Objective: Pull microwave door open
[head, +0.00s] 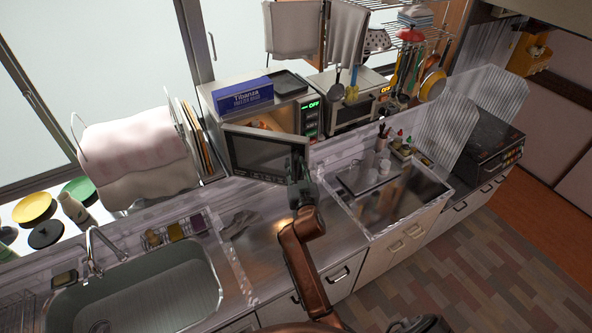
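The microwave (211,97) stands on the ledge behind the counter, with a green-lit panel (310,118) on its right. Its dark-windowed door (265,154) is swung partly open towards me, and a warm glow shows in the cavity (262,124) above the door's top edge. My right gripper (298,172) is at the door's right edge, where the handle side is. The gripper overlaps this edge in the view. Its fingers are dark and small, so I cannot tell whether they are closed on the handle. My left gripper is not in view.
A blue box (242,93) and a dark tray (290,83) lie on the microwave. A toaster oven (352,110) stands to its right, and upright plates (190,135) to its left. The sink (150,295) is front left. The counter (255,240) below the door is mostly clear.

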